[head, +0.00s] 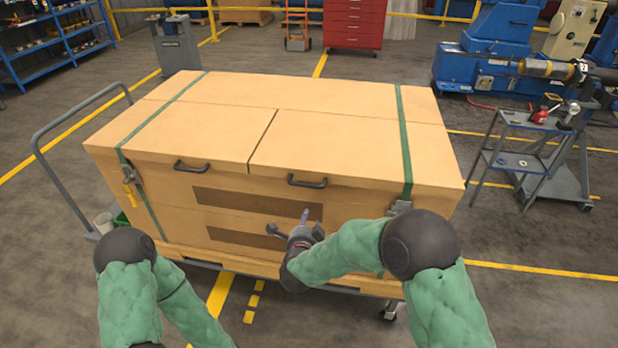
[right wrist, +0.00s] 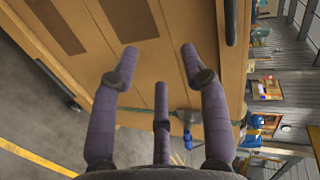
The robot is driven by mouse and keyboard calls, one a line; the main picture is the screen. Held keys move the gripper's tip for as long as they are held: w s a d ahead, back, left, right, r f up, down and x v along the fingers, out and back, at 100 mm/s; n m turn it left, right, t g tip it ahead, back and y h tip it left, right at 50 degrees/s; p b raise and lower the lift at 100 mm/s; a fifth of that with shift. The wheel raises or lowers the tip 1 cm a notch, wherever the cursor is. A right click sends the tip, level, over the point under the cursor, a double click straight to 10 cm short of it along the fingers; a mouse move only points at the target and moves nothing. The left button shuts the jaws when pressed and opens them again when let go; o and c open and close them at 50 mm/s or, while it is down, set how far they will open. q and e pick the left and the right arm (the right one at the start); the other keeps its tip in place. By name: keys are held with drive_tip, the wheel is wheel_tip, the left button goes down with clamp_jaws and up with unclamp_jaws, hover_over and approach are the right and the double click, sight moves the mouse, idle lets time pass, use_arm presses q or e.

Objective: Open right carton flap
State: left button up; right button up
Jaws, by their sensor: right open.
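The large tan carton (head: 240,207) stands on a cart. The right flap (head: 345,147) lies flat on its top, beside the left flap (head: 200,130). A dark handle (head: 307,181) is on the front edge of the right flap; part of it also shows at the top of the right wrist view (right wrist: 231,22). My right gripper (head: 302,224) is open and empty, in front of the carton's front face and below that handle, apart from it. Its spread fingers show in the right wrist view (right wrist: 160,55). My left arm is at lower left in the head view; its gripper is out of frame.
Green straps run over the carton at the left (head: 160,113) and right (head: 404,135), with buckles on the front. A cart push bar (head: 75,125) rises at the left. A grey tool trolley (head: 525,160) stands at the right. Floor is free between carton and trolley.

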sight(309, 186)
wheel_tip(309, 186, up, 7)
drive_tip(key=a+m+t+h, duration=0.1)
drive_tip(key=a+m, duration=0.1)
drive_tip(key=m, duration=0.1)
drive_tip(key=x, duration=0.7)
drive_tip(key=b+x, duration=0.1)
drive_tip(key=x, duration=0.3)
drive_tip(key=shift+d+r, duration=0.35)
clamp_jaws()
